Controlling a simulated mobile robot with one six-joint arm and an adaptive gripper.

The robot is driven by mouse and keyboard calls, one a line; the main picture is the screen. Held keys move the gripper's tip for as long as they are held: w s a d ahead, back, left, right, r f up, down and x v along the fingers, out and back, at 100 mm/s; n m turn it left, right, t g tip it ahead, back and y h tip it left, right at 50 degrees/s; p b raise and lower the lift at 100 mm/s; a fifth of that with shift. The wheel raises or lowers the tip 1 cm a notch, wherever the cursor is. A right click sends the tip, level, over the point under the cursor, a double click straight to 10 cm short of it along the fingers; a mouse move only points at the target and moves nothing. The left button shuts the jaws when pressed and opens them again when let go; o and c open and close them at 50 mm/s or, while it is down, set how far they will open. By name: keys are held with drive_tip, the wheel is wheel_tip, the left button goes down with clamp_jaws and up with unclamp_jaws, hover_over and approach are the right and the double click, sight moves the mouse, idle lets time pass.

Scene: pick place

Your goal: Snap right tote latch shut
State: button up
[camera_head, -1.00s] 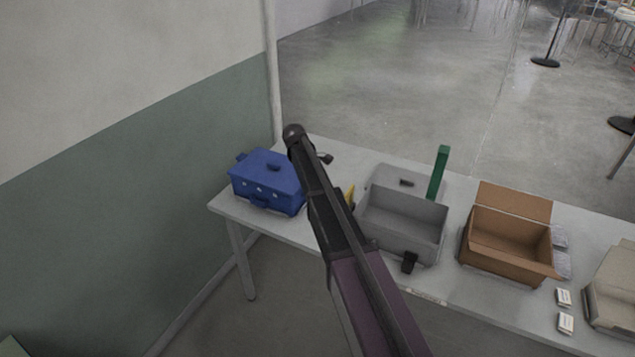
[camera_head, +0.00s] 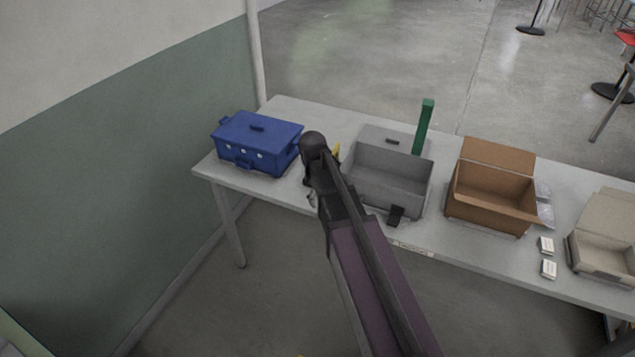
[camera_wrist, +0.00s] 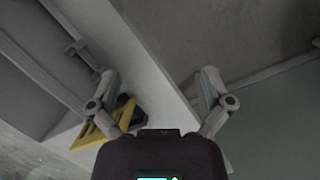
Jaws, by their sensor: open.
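A grey tote (camera_head: 389,190) stands on the table with its lid (camera_head: 395,141) raised at the back. A black latch (camera_head: 397,214) sticks out low on its front, not fastened to the lid. A blue tote (camera_head: 256,143) with its lid down stands at the left end, with a latch-like piece (camera_head: 243,164) on its front. In the wrist view my gripper (camera_wrist: 157,75) is open and empty, fingers apart over the table's edge. In the head view my arm hides most of the gripper, between the two totes. No latch is clear in the wrist view.
A yellow object (camera_wrist: 100,125) lies by the left finger in the wrist view. A green upright bar (camera_head: 423,127) stands behind the grey tote. An open cardboard box (camera_head: 491,207) and a beige box (camera_head: 604,255) stand to the right. The table (camera_head: 290,107) meets a wall at left.

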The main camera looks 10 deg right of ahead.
drive_tip(key=s+f+m+y+b, duration=0.1)
drive_tip(key=s+f+m, duration=0.1)
drive_tip(key=s, duration=0.4)
drive_tip(key=s+f+m+t+b, duration=0.1)
drive_tip(key=s+f+m+b, duration=0.1)
drive_tip(key=s, duration=0.4)
drive_tip(key=shift+s+d+f+m+t+y, duration=0.2)
drive_tip(key=shift+s+f+m+t+y, duration=0.1)
drive_tip(key=shift+s+y, duration=0.1)
drive_tip(key=shift+c, duration=0.2)
drive_tip(key=c, duration=0.6)
drive_tip(key=shift+o, duration=0.2)
drive_tip(key=shift+a+r, duration=0.1)
drive_tip(key=shift+a, duration=0.05)
